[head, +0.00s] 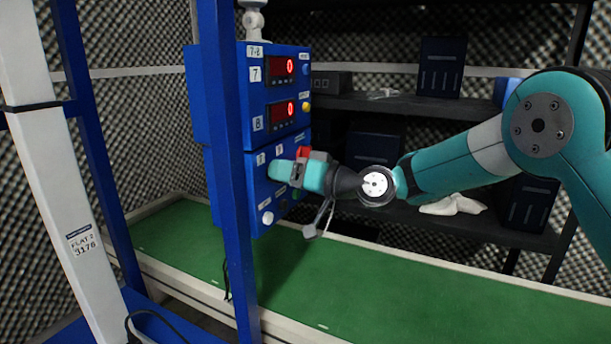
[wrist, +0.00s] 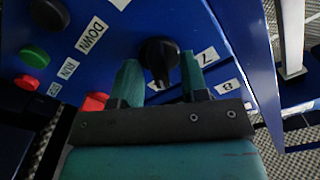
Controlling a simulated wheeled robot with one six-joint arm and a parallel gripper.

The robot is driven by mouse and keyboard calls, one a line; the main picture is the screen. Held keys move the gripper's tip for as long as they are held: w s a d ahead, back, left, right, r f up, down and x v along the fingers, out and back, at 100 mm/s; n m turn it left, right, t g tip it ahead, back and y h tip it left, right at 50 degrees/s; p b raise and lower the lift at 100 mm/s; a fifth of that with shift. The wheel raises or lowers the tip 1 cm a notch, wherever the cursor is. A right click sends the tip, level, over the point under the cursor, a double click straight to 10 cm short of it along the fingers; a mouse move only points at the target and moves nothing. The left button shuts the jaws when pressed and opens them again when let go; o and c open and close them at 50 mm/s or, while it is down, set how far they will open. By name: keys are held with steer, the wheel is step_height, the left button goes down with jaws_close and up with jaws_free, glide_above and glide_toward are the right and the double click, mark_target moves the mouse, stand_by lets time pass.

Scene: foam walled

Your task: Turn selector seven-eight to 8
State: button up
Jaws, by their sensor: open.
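The selector (wrist: 158,52) is a black knob on the blue panel face, with its grip bar running roughly up and down in the wrist view. White labels 7 (wrist: 207,57) and 8 (wrist: 228,87) sit to its right. Another label below the knob is partly covered. Which label the bar points to, I cannot tell. My gripper (wrist: 160,78) is open, with one teal finger on each side of the knob and gaps showing between. In the head view my gripper (head: 278,170) is at the lower blue box and hides the knob.
Red (wrist: 94,102), green (wrist: 34,57) and black (wrist: 48,13) buttons sit left of the knob. Above, two red displays (head: 282,67) (head: 283,110) read 0. A blue post (head: 228,170) stands before the panel; a green belt (head: 400,290) runs below.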

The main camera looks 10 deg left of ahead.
steer(key=v, duration=1.7)
steer(key=shift+d, duration=0.1)
steer(key=s+a+n+g+h, duration=0.15)
steer(key=s+g+h, duration=0.4)
steer(key=s, duration=0.85)
steer(key=s+d+f+m+h, duration=0.1)
steer(key=s+d+f+h, duration=0.15)
steer(key=s+d, duration=0.35)
steer(key=s+d+f+m+h, duration=0.1)
steer(key=s+d+f+h, duration=0.2)
steer(key=s, duration=0.5)
step_height(320, 180, up, 29)
steer(key=d+h+p, duration=0.1)
steer(key=p, duration=2.6)
steer(key=shift+s+g+h, duration=0.25)
steer(key=shift+g+h, duration=0.1)
steer(key=shift+h, duration=0.05)
